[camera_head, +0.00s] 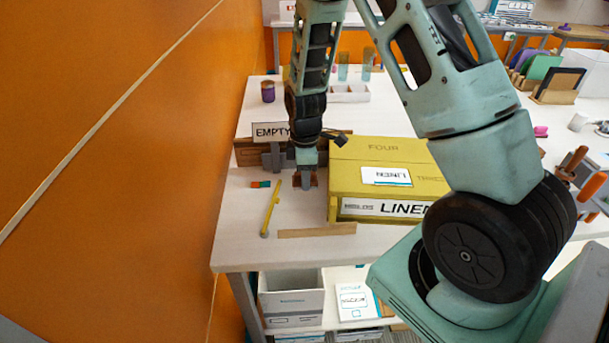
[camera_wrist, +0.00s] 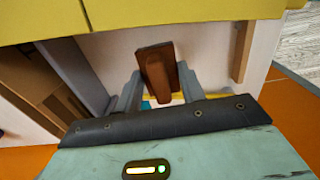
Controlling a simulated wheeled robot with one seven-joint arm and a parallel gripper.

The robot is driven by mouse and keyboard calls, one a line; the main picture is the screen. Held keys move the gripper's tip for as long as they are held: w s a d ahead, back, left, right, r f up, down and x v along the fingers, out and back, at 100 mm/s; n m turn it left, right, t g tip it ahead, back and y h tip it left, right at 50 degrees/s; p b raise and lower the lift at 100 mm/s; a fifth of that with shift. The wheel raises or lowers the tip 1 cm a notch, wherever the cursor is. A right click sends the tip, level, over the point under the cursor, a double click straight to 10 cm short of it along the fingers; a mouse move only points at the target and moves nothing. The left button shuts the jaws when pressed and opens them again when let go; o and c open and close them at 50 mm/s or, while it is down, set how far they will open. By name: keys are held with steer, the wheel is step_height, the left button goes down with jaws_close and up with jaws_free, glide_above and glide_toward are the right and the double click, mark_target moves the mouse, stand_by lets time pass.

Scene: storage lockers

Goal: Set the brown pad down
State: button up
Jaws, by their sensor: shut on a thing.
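The brown pad (camera_wrist: 157,70) is a small dark-brown block. In the wrist view it stands out between the two grey fingers of my gripper (camera_wrist: 160,88), which is shut on it. In the head view my gripper (camera_head: 306,180) points down just above or at the white table, left of the yellow box. Only small brown bits show at its fingertips there. I cannot tell whether the pad touches the table (camera_head: 235,222).
The yellow LINEN box (camera_head: 350,185) stands close on the right. A brown bin with an EMPTY sign (camera_head: 271,131) is behind. A yellow stick (camera_head: 271,209) and a wooden strip (camera_head: 317,230) lie in front. An orange wall (camera_head: 120,150) runs along the left.

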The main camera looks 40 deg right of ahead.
mark_target(305, 198)
stand_by(0.4)
steer(key=shift+f+b, duration=1.4)
steer(key=shift+f, duration=0.6)
steer(key=shift+f, duration=0.35)
steer(key=o, duration=1)
steer(key=shift+r, duration=0.15)
step_height(305, 198, up, 17)
steer(key=shift+r+b, duration=0.1)
steer(key=shift+b, duration=0.7)
